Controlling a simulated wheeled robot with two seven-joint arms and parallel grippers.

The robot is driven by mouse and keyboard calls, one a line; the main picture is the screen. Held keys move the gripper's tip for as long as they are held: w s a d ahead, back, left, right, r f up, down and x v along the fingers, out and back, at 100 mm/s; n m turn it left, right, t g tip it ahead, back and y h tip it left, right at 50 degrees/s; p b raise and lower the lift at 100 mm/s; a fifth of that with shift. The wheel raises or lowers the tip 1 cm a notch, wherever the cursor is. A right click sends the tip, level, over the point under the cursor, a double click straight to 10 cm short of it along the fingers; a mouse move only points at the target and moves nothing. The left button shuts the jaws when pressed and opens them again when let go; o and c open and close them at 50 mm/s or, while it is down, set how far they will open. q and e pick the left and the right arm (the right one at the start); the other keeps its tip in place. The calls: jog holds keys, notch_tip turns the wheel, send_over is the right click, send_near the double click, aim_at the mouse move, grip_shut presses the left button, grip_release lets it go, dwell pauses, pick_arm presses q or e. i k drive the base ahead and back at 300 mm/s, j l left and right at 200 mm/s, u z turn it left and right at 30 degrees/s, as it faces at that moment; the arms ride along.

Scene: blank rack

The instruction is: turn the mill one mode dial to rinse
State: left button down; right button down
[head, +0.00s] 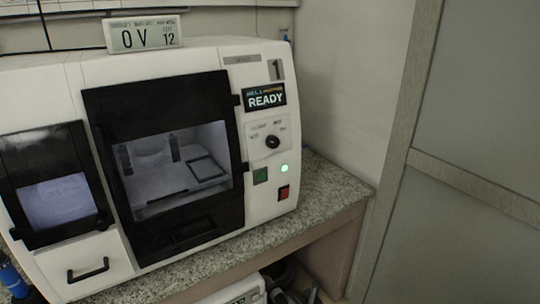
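The mill (236,62) is a large white machine with a "1" label, standing on a speckled counter. Its black mode dial (272,142) sits on a pale plate at the right of the front panel. Small lettering surrounds the dial, too small to read, so I cannot tell which mode it points to. A display (265,96) above the dial reads "READY". A green light (284,168) is lit below the dial. Neither of my grippers is in view.
A dark-framed door with a window (215,105) fills the mill's middle. A green button (260,176) and red switch (283,193) sit below the dial. A small display (143,34) stands on top. Bare counter (325,186) lies to the right, beside the wall.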

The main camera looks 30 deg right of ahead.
aim_at(272, 141)
jog(key=z, duration=0.5)
jog(key=j+z, duration=0.15)
jog(key=z, duration=0.85)
